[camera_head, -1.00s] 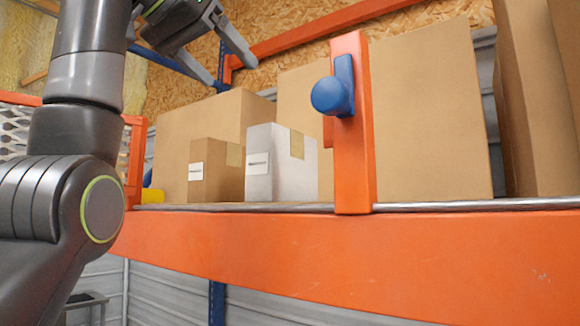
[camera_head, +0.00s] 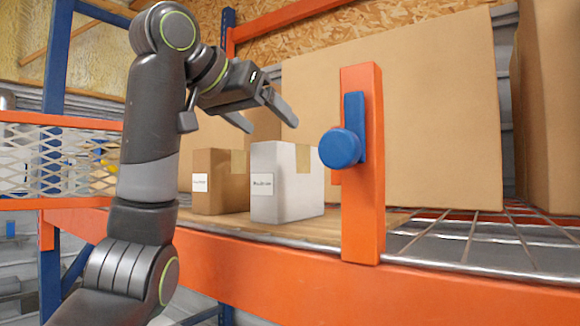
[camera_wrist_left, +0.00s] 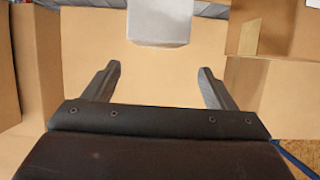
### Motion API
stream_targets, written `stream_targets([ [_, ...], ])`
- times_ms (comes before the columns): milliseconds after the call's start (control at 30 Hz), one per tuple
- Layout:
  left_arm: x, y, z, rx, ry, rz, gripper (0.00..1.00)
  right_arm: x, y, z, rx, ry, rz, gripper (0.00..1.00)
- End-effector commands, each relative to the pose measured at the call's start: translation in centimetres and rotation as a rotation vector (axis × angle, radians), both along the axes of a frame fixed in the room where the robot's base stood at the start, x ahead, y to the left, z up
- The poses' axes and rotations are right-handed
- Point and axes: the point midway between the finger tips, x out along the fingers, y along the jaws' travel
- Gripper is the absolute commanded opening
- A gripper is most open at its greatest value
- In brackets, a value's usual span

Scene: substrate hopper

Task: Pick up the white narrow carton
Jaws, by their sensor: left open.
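The white narrow carton (camera_head: 270,185) stands upright on the shelf in the head view, with a printed label on its front and tan tape at its upper edge. In the left wrist view, the white carton (camera_wrist_left: 158,22) shows at the top middle, beyond the fingertips. My left gripper (camera_head: 270,124) is open and empty, above the carton and apart from it. Its two spread fingers also show in the left wrist view (camera_wrist_left: 160,70), with nothing between them. My right gripper is in neither view.
A small brown carton (camera_head: 213,182) stands left of the white one. Large brown boxes (camera_head: 420,110) stand behind. An orange post (camera_head: 362,225) with a blue knob (camera_head: 341,148) rises to the right. An orange beam (camera_head: 260,270) runs along the shelf front. Wire decking (camera_head: 470,236) at right is bare.

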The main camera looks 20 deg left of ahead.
Motion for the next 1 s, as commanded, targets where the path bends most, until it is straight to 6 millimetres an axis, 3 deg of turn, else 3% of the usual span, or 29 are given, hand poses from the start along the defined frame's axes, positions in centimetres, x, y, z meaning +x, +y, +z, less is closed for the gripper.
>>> stream_targets([
  [267,1.5,-0.6,-0.8,0.000,0.001,0.000,0.78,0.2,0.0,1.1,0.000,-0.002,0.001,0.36],
  [600,4.3,-2.1,-2.9,0.001,0.002,-0.001,0.78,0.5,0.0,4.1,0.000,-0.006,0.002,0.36],
  [1000,5.1,-2.3,-3.5,0.000,-0.001,0.000,0.76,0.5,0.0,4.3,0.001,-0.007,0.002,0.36],
])
